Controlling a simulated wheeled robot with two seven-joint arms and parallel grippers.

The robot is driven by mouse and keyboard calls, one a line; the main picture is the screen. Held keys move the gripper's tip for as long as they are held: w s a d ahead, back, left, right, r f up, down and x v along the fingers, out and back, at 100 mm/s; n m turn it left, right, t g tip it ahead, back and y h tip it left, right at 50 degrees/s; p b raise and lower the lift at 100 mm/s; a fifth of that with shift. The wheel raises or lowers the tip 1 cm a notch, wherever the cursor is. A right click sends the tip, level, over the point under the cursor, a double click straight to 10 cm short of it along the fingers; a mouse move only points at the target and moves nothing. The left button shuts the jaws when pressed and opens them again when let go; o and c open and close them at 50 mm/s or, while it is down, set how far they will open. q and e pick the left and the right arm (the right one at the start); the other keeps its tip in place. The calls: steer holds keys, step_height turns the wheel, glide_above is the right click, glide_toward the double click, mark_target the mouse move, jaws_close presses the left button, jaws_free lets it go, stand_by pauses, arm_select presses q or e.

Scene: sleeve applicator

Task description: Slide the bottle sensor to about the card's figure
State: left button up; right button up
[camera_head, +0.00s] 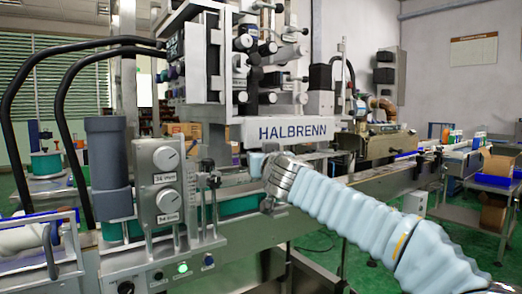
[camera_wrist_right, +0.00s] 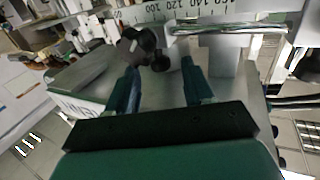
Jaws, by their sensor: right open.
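In the right wrist view, a dark knob (camera_wrist_right: 138,44) with a pale mark sits just beyond my right gripper (camera_wrist_right: 160,72), toward the left finger. It appears to belong to the bottle sensor, but I cannot be sure. The two fingers are apart, with no object clearly held between them. A scale (camera_wrist_right: 195,10) with printed numbers including 120 and 140 runs along the top; no pointer reading is legible. In the head view my right gripper (camera_head: 268,196) is at the machine front, right of a small black knobbed fitting (camera_head: 208,172). The card cannot be identified. My left gripper is out of view.
A grey panel with two dials (camera_head: 165,178) and a dark cylinder (camera_head: 108,165) stand left of the gripper. The HALBRENN housing (camera_head: 292,131) is above it. A lit green button (camera_head: 183,268) is low in front. A conveyor (camera_head: 395,180) runs right.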

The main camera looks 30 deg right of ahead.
steer(key=shift+x, duration=0.95)
steer(key=shift+c, duration=0.5)
jaws_close()
